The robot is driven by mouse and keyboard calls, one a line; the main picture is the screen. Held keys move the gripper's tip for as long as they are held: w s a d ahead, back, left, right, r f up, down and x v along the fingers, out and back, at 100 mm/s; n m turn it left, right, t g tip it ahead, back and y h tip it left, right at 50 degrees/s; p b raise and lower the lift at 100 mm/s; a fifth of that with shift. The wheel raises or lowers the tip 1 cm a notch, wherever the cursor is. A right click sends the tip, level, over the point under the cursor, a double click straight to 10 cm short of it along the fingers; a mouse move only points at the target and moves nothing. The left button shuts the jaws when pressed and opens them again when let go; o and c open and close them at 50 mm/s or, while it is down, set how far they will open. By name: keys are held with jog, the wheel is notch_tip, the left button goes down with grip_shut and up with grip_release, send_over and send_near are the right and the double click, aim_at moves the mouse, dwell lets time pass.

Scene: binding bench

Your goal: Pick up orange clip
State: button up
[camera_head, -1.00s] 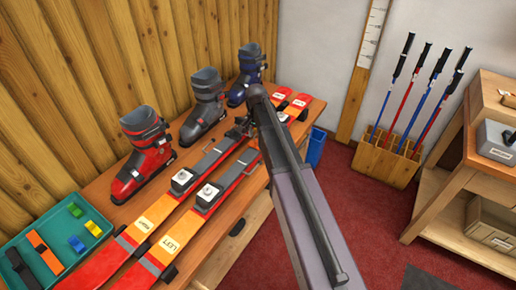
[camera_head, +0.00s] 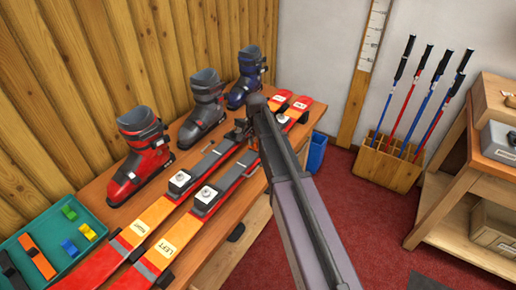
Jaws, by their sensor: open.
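A green tray (camera_head: 97,254) stands at the lower left on the bench. In it lies a long orange piece with dark parts (camera_head: 38,256), the only orange thing there; I cannot tell whether it is a clip or a strap. Small green (camera_head: 69,212), yellow (camera_head: 88,231) and blue (camera_head: 69,248) clips lie beside it. My gripper (camera_head: 240,131) is a small dark shape past the end of my arm, over the far half of the skis and well away from the tray. It is open; its fingertips are partly hidden, and I see nothing held.
Two red and orange skis (camera_head: 157,212) with bindings lie along the wooden bench (camera_head: 98,189). A red boot (camera_head: 140,160), a grey boot (camera_head: 206,100) and a blue boot (camera_head: 248,75) stand behind them. A pole rack (camera_head: 385,165) and a shelf stand at right.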

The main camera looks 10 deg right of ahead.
aim_at(256, 142)
jog(key=shift+c, duration=0.2)
grip_shut()
jog(key=shift+r, duration=0.1)
notch_tip(256, 142, up, 4)
jog(key=p, duration=0.3)
jog(key=shift+f+p, duration=0.25)
jog(key=shift+p, duration=0.1)
jog(key=s+a+r+p, duration=0.1)
jog(key=s, duration=1.5)
jog(key=shift+a+r, duration=0.15)
jog(key=shift+a, duration=0.1)
jog(key=shift+r+p, duration=0.15)
jog(key=shift+p, duration=0.2)
jog(key=shift+r+p, duration=2.8)
jog(key=shift+r, duration=0.05)
